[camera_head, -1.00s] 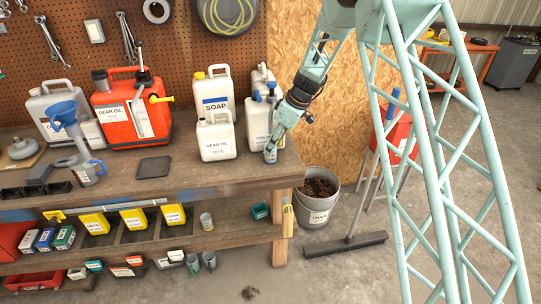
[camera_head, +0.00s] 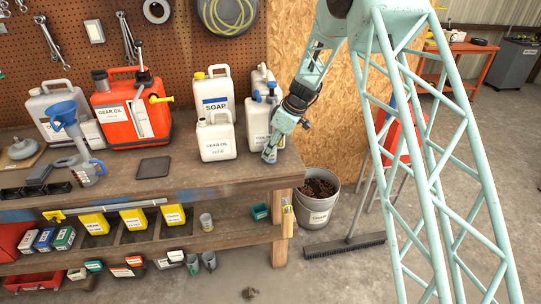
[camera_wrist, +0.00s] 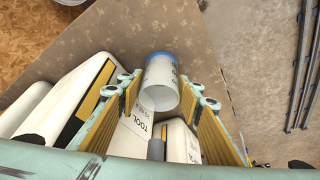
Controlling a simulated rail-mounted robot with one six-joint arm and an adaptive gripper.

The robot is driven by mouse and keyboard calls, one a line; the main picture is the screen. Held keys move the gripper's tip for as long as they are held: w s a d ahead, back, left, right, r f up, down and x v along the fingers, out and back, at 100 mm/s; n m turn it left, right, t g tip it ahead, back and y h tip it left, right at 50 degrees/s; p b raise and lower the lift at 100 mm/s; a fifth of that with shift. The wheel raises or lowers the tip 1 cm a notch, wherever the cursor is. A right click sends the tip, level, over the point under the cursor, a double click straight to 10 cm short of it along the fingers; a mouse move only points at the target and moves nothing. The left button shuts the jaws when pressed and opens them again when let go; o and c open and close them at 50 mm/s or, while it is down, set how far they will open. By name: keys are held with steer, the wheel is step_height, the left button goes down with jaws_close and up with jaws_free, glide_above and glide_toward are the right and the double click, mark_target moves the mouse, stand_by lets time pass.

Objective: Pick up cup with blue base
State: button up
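The white cup with a blue base (camera_wrist: 160,84) shows in the wrist view near the bench edge, its open rim towards the camera and its blue end farther off. My gripper (camera_wrist: 161,82) is open, with one finger on each side of the cup at the fingertips; narrow gaps seem to show on both sides. In the head view my gripper (camera_head: 268,157) points down at the bench's right end, and the cup is largely hidden by the fingers there.
The workbench (camera_head: 200,178) drops off just in front. A bucket (camera_head: 318,200) and broom (camera_head: 345,246) are on the floor to the right.

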steer(key=c, duration=0.5)
steer(key=shift+r, duration=0.2)
steer(key=shift+r, duration=1.65)
steer(key=shift+s+d, duration=0.2)
steer(key=shift+s, duration=0.3)
steer(key=shift+s+d, duration=0.15)
steer(key=shift+s, duration=0.35)
steer(key=s+d+r+b, duration=0.1)
steer(key=s+d, duration=0.3)
steer(key=s, duration=0.9)
steer(key=shift+r, duration=0.15)
steer(key=shift+s, duration=0.1)
